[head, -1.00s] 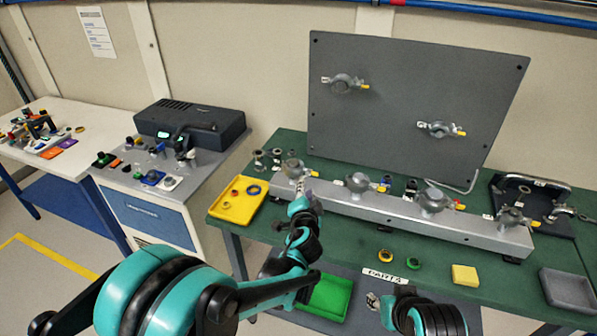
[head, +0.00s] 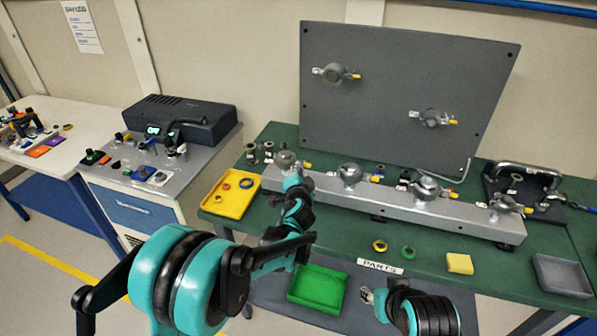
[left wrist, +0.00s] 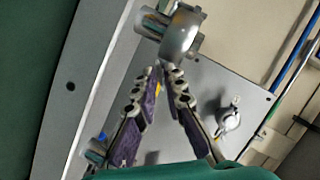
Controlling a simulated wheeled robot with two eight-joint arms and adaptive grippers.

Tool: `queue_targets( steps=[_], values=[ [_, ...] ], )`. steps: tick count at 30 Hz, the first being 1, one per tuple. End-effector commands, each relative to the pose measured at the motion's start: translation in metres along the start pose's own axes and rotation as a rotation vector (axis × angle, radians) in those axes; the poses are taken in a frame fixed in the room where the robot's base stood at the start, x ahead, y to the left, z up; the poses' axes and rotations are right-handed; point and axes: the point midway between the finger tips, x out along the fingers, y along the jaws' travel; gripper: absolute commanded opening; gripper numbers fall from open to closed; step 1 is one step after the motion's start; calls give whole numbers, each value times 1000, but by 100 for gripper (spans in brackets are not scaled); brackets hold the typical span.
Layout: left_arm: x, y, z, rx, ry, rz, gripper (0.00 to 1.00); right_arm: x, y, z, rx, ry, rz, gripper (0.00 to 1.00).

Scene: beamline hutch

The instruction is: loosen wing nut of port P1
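A silver beam bar (head: 400,205) with several round grey clamped ports stands on the green table. The leftmost port (head: 285,160) is directly above my left gripper (head: 294,180); I cannot read its label, so I cannot confirm that it is P1. In the left wrist view a grey clamp (left wrist: 182,32) lies just beyond the fingertips of the left gripper (left wrist: 159,69). The purple-padded fingers converge, tips nearly together, with nothing visibly held; contact with the clamp is not clear. The wing nut cannot be made out. My right gripper (head: 367,296) is low at the front, small and partly hidden.
A dark upright panel (head: 400,75) with two more ports stands behind the bar. A yellow tray (head: 217,203) is to the left, a green bin (head: 315,287) below the table front. A yellow block (head: 459,264) and grey tray (head: 562,277) are at front right.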

Motion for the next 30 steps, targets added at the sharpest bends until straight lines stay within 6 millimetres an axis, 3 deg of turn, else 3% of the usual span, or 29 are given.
queue_targets(
  steps=[14, 30],
  values=[
    [0, -1, 0, -39, -1, 15, 0, -2, 0, -1, 0, 0, 0, 40],
    [0, -6, 1, -410, -1, 168, 0, -13, 0, -9, 0, 0, 0, 40]
  ],
)
